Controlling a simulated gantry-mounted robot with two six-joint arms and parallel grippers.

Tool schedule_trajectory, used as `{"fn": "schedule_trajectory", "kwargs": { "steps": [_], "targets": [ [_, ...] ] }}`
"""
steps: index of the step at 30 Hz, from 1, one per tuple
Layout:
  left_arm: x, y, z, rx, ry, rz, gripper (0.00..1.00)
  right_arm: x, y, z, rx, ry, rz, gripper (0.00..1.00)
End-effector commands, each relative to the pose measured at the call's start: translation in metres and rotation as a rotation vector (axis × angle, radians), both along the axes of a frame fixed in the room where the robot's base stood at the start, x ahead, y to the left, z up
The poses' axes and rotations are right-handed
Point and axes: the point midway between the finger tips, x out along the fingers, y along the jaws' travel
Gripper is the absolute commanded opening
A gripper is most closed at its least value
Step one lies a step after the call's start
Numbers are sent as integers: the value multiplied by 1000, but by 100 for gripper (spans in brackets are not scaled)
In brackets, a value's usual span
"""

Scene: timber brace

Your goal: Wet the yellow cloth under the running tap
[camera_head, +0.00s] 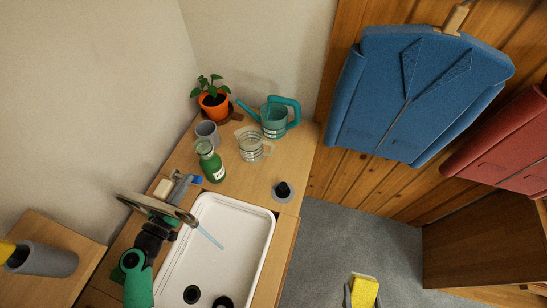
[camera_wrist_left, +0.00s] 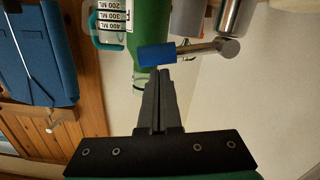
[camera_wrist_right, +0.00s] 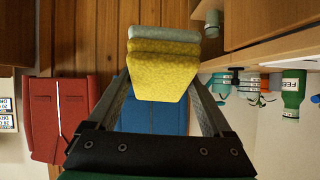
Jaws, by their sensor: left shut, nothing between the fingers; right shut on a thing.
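The yellow cloth (camera_head: 365,291) is between the fingers of my right gripper (camera_head: 362,293), over the grey floor and to the right of the white sink (camera_head: 206,262). The right wrist view shows the cloth (camera_wrist_right: 160,72) as a thick yellow block, gripped from both sides. A thin pale-blue water stream (camera_head: 209,237) runs over the sink. The tap (camera_head: 178,188) has a blue handle (camera_head: 196,180), also seen in the left wrist view (camera_wrist_left: 157,55). My left gripper (camera_head: 168,223) is shut and empty, with its fingertips (camera_wrist_left: 157,78) near the blue handle; contact is unclear.
An oval rimmed object (camera_head: 136,203) partly covers the tap area. A green bottle (camera_head: 209,161), measuring jug (camera_head: 250,146), grey cup (camera_head: 207,133), teal watering can (camera_head: 275,120) and orange plant pot (camera_head: 214,106) stand behind the sink. A blue jacket (camera_head: 400,100) hangs at the back.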

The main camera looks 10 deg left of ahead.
Motion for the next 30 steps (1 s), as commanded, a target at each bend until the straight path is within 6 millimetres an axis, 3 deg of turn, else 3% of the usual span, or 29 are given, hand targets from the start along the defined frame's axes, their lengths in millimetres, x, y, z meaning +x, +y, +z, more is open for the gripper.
{"fn": "schedule_trajectory", "kwargs": {
  "steps": [1, 3, 8, 30],
  "targets": [
    [0, -2, -13, 34, -5, -1, 0, 0, 0, -19, 0, 0, 0, 40],
    [-1, -4, -19, 90, -11, -1, 0, 0, 0, -33, 0, 0, 0, 40],
    [-1, -7, -23, 193, -21, 0, 0, 0, 0, -52, 0, 0, 0, 40],
    [-1, -8, -15, 220, -22, 0, 0, 0, 0, -48, 0, 0, 0, 40]
  ]
}}
